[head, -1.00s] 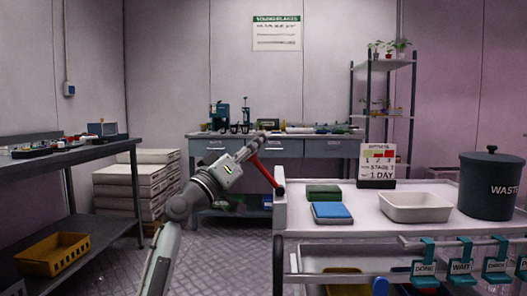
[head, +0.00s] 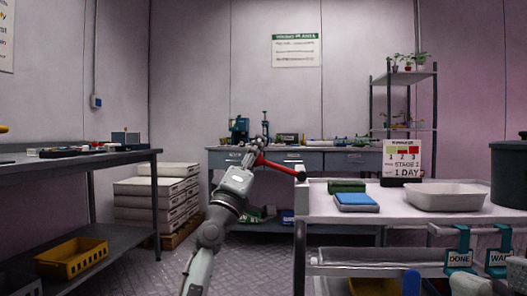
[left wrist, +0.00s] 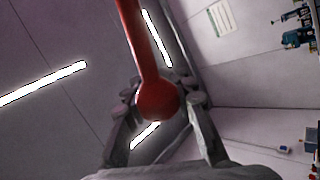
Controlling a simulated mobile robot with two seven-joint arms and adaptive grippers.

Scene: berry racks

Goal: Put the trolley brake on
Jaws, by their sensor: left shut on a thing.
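The trolley (head: 330,210) has a white top and stands at the right in the head view. Its red brake lever (head: 280,167) starts at the trolley's left corner and slopes gently up to the left. My left gripper (head: 256,150) is at the lever's far end and is shut on it. In the left wrist view the lever's round red knob (left wrist: 157,101) sits between my two fingers (left wrist: 165,115). The exact finger contact is partly hidden behind the knob. My right gripper is not in view.
A green block (head: 347,186), a blue-topped block (head: 357,202), a white tray (head: 445,197) and a stage sign (head: 401,160) stand on the trolley. A dark shelf table (head: 95,160) holds a yellow crate (head: 72,258) at left. White boxes (head: 150,203) are stacked behind. Floor between is clear.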

